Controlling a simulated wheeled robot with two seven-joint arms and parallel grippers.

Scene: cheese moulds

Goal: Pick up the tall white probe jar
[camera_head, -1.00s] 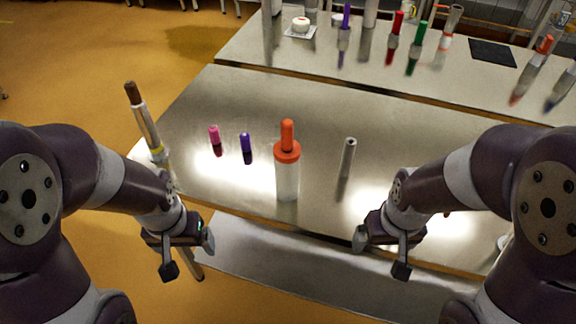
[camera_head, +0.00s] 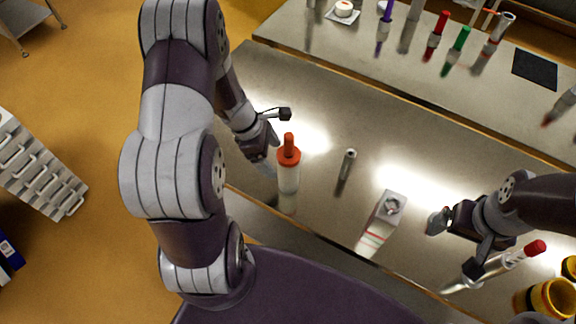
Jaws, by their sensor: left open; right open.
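The tall white probe jar (camera_head: 288,181) stands upright near the front edge of the steel table. It has a white body with an orange-red collar and an orange-red knob on top. My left gripper (camera_head: 276,141) is open at the jar's upper left, with one finger beyond the knob and the other beside the jar on its left. I cannot tell whether it touches the jar. My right gripper (camera_head: 455,246) is open and empty over the right part of the table, well apart from the jar.
A slim grey tube (camera_head: 347,165) stands right of the jar. A whitish block (camera_head: 381,222) is further right. A red-capped tube (camera_head: 515,257) and yellow-rimmed containers (camera_head: 546,299) are close to my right gripper. A back table (camera_head: 478,93) holds several coloured items.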

